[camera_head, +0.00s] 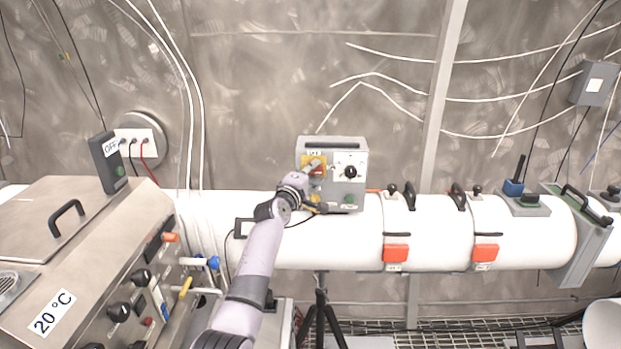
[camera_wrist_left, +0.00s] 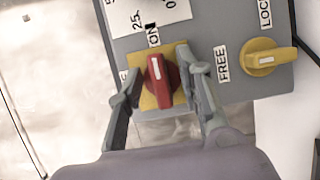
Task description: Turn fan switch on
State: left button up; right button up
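The fan switch is a red knob (camera_wrist_left: 160,80) on a yellow plate on the grey control box (camera_head: 349,199). In the left wrist view its white stripe points up toward the ON label (camera_wrist_left: 153,36). A label left of the plate is mostly hidden by a finger. My left gripper (camera_wrist_left: 166,90) is open, with one finger on each side of the knob and gaps visible between fingers and knob. In the head view my left gripper (camera_head: 307,182) is at the box's left side, against the switch. My right gripper is not in view.
A yellow knob (camera_wrist_left: 265,58) with FREE and LOCK labels sits beside the switch. A black dial (camera_head: 350,172) is on the box's right half. The box stands at a white tube (camera_head: 440,225) with orange-red latches. A steel cabinet (camera_head: 80,230) stands at left.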

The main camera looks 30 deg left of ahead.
pick_arm(q)
jog(key=s, duration=1.2)
jog(key=shift+d, duration=0.4)
jog(key=shift+f, duration=0.15)
